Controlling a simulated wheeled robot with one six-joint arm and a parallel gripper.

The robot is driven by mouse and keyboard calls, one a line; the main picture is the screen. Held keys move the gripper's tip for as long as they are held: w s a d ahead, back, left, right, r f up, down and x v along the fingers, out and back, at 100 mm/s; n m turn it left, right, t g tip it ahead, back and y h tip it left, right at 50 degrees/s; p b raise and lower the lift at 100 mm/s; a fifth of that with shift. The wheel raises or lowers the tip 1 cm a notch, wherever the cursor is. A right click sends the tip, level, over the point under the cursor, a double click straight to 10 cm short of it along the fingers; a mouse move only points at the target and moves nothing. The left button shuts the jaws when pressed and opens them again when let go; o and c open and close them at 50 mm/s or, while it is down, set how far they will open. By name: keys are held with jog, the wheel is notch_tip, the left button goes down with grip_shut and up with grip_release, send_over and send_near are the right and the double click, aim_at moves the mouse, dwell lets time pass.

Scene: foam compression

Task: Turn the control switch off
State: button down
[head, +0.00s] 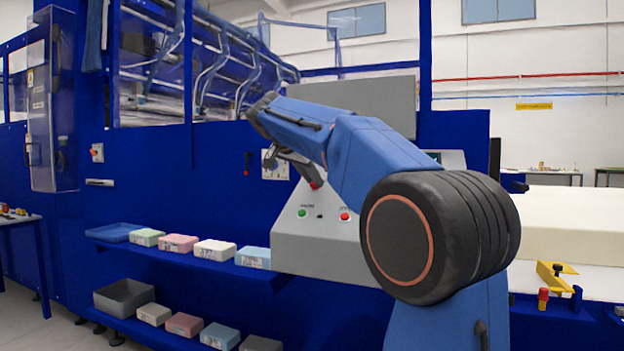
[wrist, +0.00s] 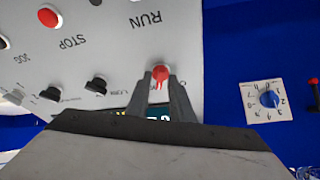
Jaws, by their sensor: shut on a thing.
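A small red switch knob (wrist: 160,73) stands on the light grey control panel (wrist: 110,50) in the wrist view. My gripper (wrist: 162,80) is shut on this knob, with a dark finger on each side of it. The label beside the knob is mostly covered by the fingers, so I cannot read it or tell the switch's set position. In the head view my gripper (head: 309,180) reaches down to the upper left of the grey console (head: 335,240), and a bit of red shows at its tip.
A red STOP button (wrist: 50,17) and black knobs (wrist: 97,85) share the panel. A blue rotary dial (wrist: 269,99) is on the blue wall at right. In the head view, foam blocks (head: 178,243) lie on a blue shelf, and a large foam slab (head: 575,222) lies at right.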

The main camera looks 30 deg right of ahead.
jog(key=n+t, duration=0.1)
jog(key=n, duration=0.2)
jog(key=n+t+y, duration=0.1)
jog(key=n, duration=0.3)
jog(key=shift+s+d, duration=0.1)
jog(key=shift+s, duration=0.1)
jog(key=n+y, duration=0.1)
jog(key=n, duration=0.2)
jog(key=n+t+y, duration=0.1)
jog(key=n, duration=0.2)
jog(key=shift+n, duration=0.4)
jog(key=c, duration=1.9)
grip_release()
jog(key=v, duration=1.7)
jog(key=shift+s+d, duration=0.2)
jog(key=shift+s, duration=0.15)
jog(key=shift+r, duration=0.15)
